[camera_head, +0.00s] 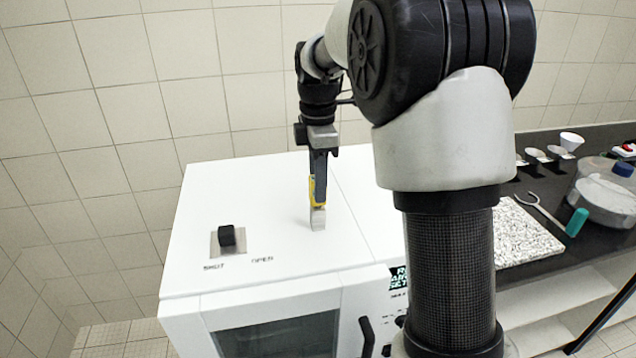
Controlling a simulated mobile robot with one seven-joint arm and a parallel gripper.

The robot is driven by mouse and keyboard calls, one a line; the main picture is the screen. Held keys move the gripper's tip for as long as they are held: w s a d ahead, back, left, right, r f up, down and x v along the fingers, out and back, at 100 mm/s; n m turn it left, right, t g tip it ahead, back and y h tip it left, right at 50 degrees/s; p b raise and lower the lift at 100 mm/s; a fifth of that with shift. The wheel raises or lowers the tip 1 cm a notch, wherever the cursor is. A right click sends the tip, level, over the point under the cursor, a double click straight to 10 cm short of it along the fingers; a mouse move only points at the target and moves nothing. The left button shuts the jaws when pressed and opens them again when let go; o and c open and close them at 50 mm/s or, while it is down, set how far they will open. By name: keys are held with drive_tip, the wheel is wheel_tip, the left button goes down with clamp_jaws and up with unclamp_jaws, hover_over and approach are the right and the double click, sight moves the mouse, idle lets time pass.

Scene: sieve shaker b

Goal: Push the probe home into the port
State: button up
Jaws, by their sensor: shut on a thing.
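My gripper (318,192) points straight down over the white machine's top (270,195). It is shut, seen nearly edge-on, and yellow shows at its fingertips. The probe between the fingers is mostly hidden by them. A short pale grey cylinder (318,220) shows directly below the fingertips, at the machine's top. I cannot tell whether this cylinder is the probe's lower part or the port's collar. The port's opening is not visible, so how deep the probe sits cannot be seen.
A black knob (227,236) on a grey plate stands left of my gripper, with "SHUT" and "OPEN" labels. My arm covers the machine's right side. A dark counter (540,190) at right holds a speckled slab (522,236), small cups (536,156) and a lidded bowl (606,200).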

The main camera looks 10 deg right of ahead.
drive_tip(key=shift+f, duration=0.5)
drive_tip(key=o, duration=1.1)
wheel_tip(320, 180, up, 7)
drive_tip(key=p, duration=0.5)
drive_tip(key=shift+p, duration=0.4)
